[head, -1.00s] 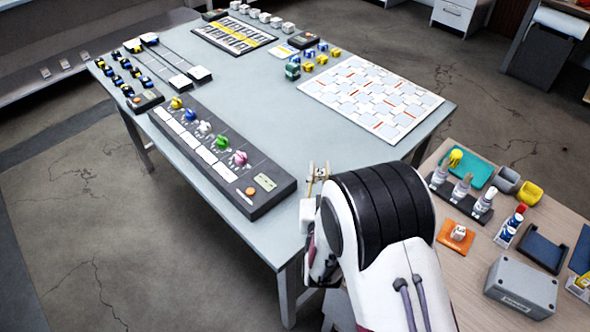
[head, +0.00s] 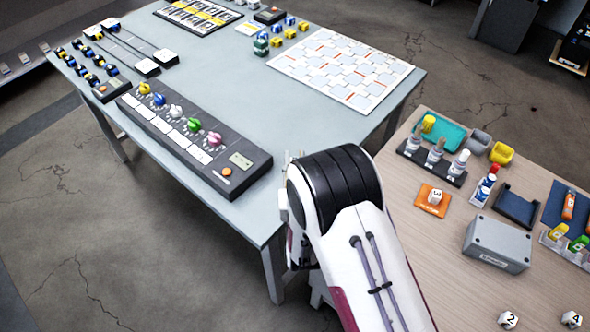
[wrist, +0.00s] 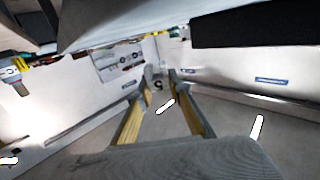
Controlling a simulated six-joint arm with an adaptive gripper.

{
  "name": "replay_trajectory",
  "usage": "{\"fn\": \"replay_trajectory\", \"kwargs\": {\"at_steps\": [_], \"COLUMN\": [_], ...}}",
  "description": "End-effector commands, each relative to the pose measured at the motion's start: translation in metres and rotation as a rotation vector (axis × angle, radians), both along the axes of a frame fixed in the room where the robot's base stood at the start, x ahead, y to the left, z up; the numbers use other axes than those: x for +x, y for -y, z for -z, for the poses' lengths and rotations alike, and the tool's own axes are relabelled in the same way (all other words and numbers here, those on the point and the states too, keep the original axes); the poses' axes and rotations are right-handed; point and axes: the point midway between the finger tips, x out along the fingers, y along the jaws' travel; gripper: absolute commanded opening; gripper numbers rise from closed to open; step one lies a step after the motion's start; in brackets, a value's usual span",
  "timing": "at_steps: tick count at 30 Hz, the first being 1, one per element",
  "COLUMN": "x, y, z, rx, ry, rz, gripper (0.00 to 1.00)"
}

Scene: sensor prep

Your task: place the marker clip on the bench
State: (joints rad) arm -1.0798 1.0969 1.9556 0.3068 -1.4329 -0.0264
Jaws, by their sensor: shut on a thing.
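My gripper (wrist: 159,80) is shut on a small pale piece with a dark mark, which seems to be the marker clip (wrist: 158,86). The piece sits between the fingertips at the far end of the two yellowish fingers in the wrist view. In the head view my gripper (head: 293,160) is at the near right edge of the grey-blue bench (head: 255,110), just right of the control panel's end. My white and black arm hides most of it there, and the held piece is too small to make out.
A dark control panel (head: 240,179) with coloured knobs lies along the bench's near edge. A white patterned board (head: 340,70) is at the bench's right end. A wooden table (head: 420,255) on the right carries bottles, a grey box (head: 497,243) and numbered cubes. The bench's middle is clear.

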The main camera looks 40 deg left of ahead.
Motion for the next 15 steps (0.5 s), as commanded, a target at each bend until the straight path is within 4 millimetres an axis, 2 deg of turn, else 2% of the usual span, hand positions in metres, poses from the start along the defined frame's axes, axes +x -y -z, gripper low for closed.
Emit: {"fn": "replay_trajectory", "kwargs": {"at_steps": [5,15], "x": [0.0,0.0], "y": [0.0,0.0], "z": [0.005,0.035], "rx": [-0.001,-0.001], "ry": [-0.001,0.0], "rz": [0.0,0.0], "gripper": [0.08,0.08]}}
